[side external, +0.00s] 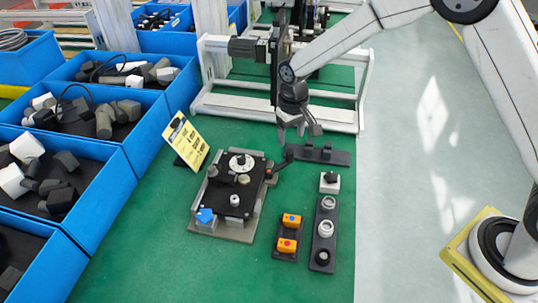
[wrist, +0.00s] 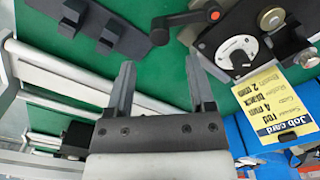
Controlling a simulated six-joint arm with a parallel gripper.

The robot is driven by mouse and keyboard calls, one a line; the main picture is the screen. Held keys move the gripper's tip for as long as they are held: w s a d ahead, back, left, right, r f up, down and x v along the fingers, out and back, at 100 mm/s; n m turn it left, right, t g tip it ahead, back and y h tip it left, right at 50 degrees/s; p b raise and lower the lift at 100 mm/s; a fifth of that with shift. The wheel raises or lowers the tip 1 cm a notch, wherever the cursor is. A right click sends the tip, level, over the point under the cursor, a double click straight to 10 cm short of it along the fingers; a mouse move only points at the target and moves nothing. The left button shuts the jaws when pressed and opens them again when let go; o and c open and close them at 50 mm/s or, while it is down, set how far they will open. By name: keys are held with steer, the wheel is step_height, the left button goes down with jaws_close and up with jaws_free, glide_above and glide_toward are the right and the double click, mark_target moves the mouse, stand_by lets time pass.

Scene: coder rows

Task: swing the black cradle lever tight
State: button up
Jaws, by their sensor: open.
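A black lever (side external: 281,165) with a round knob and a red-orange pivot sticks out from the right edge of the black-topped fixture (side external: 222,203). In the wrist view the lever (wrist: 184,20) crosses the top, its knob left of the pivot. A black cradle (side external: 320,154) with two upright blocks lies right of the lever; it also shows at the wrist view's top left (wrist: 70,38). My gripper (side external: 298,130) is open and empty. It hangs above and behind the knob, apart from it. Whether the lever is tight cannot be told.
A yellow job card (side external: 186,142) stands left of the fixture. A plate with orange buttons (side external: 276,253) and a strip of round knobs (side external: 311,255) lie to the right. Blue bins (side external: 150,125) line the left. A white frame (side external: 345,120) stands behind. Green mat is free in front.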

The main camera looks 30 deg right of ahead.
mark_target(290, 151)
steer(key=shift+f, duration=3.4)
steer(key=shift+c, duration=0.2)
jaws_close()
